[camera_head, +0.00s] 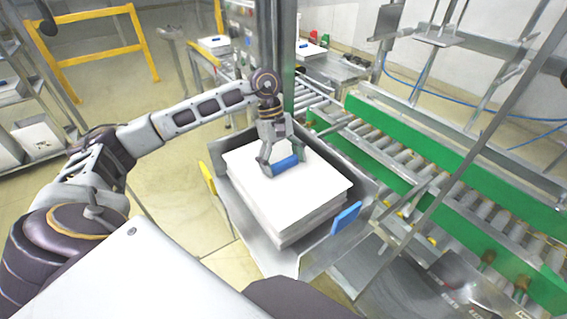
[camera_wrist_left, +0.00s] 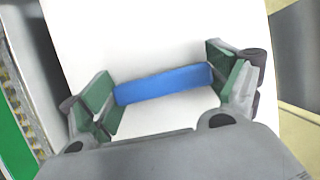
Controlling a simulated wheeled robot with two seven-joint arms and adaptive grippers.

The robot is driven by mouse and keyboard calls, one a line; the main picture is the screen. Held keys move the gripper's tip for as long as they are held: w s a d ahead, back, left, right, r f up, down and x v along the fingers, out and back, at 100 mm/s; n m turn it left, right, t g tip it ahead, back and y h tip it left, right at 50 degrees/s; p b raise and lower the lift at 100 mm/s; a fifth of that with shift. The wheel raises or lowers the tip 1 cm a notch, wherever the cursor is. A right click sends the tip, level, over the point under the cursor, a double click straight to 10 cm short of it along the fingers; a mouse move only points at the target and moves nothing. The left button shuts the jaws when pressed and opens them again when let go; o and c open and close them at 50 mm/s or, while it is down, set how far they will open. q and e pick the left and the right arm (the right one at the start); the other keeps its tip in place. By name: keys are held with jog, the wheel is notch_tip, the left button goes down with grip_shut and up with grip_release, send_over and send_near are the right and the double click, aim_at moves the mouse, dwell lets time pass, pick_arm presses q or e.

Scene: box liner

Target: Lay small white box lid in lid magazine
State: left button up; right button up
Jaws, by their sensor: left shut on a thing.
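A stack of white box lids (camera_head: 300,205) lies in the grey metal lid magazine (camera_head: 240,213) in the middle of the head view. The top small white box lid (camera_head: 255,163) lies flat and carries a blue handle or block (camera_head: 286,165) on its upper face. My left gripper (camera_head: 283,163) is over the stack, with its fingers at the two ends of the blue part. In the left wrist view the green-padded fingers (camera_wrist_left: 160,92) are shut on the ends of the blue part, with the white surface below. My right gripper is not in view.
A roller conveyor with green side rails (camera_head: 400,145) runs along the right. The magazine has a yellow tab (camera_head: 207,178) on its left and a blue tab (camera_head: 346,217) on its right. Yellow barriers (camera_head: 95,50) stand at the back left. A slanted metal post (camera_head: 440,200) crosses the right side.

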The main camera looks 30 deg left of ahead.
pick_arm(q)
jog(key=o, duration=1)
jog(key=shift+r, duration=0.2)
